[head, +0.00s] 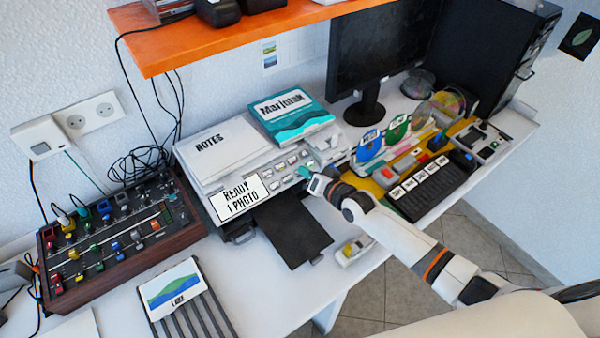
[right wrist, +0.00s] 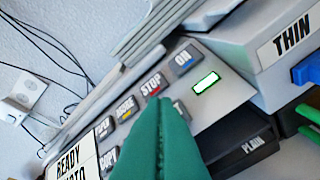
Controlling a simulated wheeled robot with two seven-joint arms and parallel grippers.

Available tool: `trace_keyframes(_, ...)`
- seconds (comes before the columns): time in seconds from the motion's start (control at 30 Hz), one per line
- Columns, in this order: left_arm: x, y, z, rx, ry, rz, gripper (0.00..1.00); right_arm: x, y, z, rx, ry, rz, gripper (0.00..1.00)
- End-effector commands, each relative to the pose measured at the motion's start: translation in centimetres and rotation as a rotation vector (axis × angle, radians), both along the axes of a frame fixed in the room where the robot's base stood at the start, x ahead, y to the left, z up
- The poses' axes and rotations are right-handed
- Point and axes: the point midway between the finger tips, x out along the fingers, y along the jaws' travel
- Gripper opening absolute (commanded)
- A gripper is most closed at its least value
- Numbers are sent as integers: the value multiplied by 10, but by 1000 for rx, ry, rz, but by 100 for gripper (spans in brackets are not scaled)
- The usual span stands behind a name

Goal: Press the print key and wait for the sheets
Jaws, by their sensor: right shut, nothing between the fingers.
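The grey printer (head: 276,183) stands against the wall, with a display (head: 240,197) that reads "READY 1 PHOTO" and rows of keys. The display also shows at the edge of the right wrist view (right wrist: 72,163). My right gripper (head: 304,172) is shut and empty, its teal fingertips at the right part of the key panel. In the right wrist view the fingers (right wrist: 160,108) cover part of a key whose label ends in "T" (right wrist: 181,109); contact cannot be told. The STOP key (right wrist: 152,84) and ON key (right wrist: 183,61) are clear. The black output tray (head: 290,228) looks empty. My left gripper is out of view.
A NOTES stack (head: 222,150) and a teal Marjolak box (head: 290,115) lie on the printer. A mixer (head: 115,235) stands left, a LAKE picture (head: 172,288) in front. A black keypad (head: 430,185) and discs (head: 398,128) are at right. An orange shelf (head: 200,42) overhangs.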

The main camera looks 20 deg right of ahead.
Motion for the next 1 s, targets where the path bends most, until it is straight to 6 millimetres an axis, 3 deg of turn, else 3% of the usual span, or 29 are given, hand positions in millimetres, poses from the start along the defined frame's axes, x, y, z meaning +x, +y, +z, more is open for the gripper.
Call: trace_keyframes(1.0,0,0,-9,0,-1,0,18,4,2,-8,0,1,1,0)
